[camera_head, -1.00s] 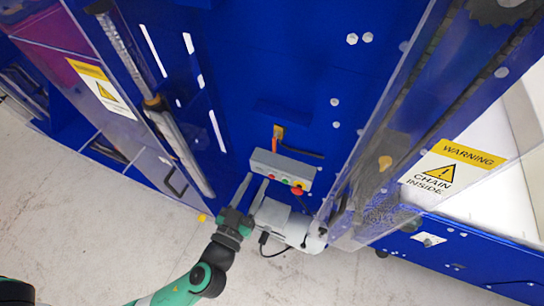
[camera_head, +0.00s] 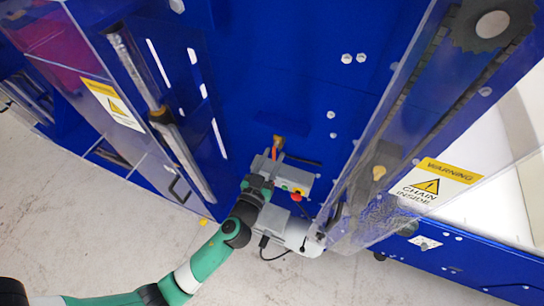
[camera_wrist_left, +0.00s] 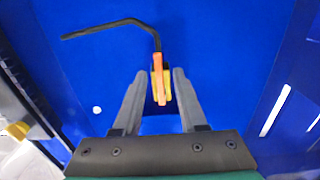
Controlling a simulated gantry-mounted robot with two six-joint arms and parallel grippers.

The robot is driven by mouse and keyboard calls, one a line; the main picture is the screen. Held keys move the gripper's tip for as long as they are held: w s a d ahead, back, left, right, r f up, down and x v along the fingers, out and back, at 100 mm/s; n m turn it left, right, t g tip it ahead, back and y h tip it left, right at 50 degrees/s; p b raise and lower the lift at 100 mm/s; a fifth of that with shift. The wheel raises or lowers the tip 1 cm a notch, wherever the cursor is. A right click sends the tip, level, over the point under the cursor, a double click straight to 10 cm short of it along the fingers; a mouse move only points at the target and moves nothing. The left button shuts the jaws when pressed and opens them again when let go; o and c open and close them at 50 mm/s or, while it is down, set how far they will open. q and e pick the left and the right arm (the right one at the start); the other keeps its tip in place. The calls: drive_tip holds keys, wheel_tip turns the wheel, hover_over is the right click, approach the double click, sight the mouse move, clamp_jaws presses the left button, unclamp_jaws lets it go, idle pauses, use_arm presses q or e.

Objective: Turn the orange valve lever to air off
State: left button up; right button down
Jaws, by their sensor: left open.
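The orange valve lever (camera_head: 275,153) sits on a brass fitting on the blue machine wall, just above the grey button box. In the left wrist view the lever (camera_wrist_left: 158,78) shows upright in the picture, between my two fingers, with a gap on each side. My left gripper (camera_head: 267,162) is open and reaches up over the button box toward the lever. Its grey fingers (camera_wrist_left: 159,85) flank the lever in the left wrist view. I cannot tell from these views how deep the fingertips are beside it. My right gripper is not in view.
The grey button box (camera_head: 296,180) with coloured buttons and a red knob lies close beside my left gripper. A black hose (camera_wrist_left: 105,27) runs from the valve. Clear guard panels (camera_head: 390,130) stand on both sides. A grey motor (camera_head: 285,230) sits below.

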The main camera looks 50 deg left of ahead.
use_arm(q)
clamp_jaws()
idle(0.5)
drive_tip(key=shift+s+a+r+m+p, duration=0.2)
drive_tip(key=shift+a+r+m+p, duration=0.4)
drive_tip(key=shift+m, duration=2.4)
drive_tip(key=shift+s+a+r+m+p, duration=0.4)
drive_tip(key=shift+m+p, duration=0.35)
drive_tip(key=shift+m, duration=2.25)
drive_tip(key=shift+s+a+r+m+p, duration=0.1)
drive_tip(key=shift+a+r+m+p, duration=0.4)
drive_tip(key=shift+m, duration=2.5)
drive_tip(key=shift+d+r, duration=0.15)
unclamp_jaws()
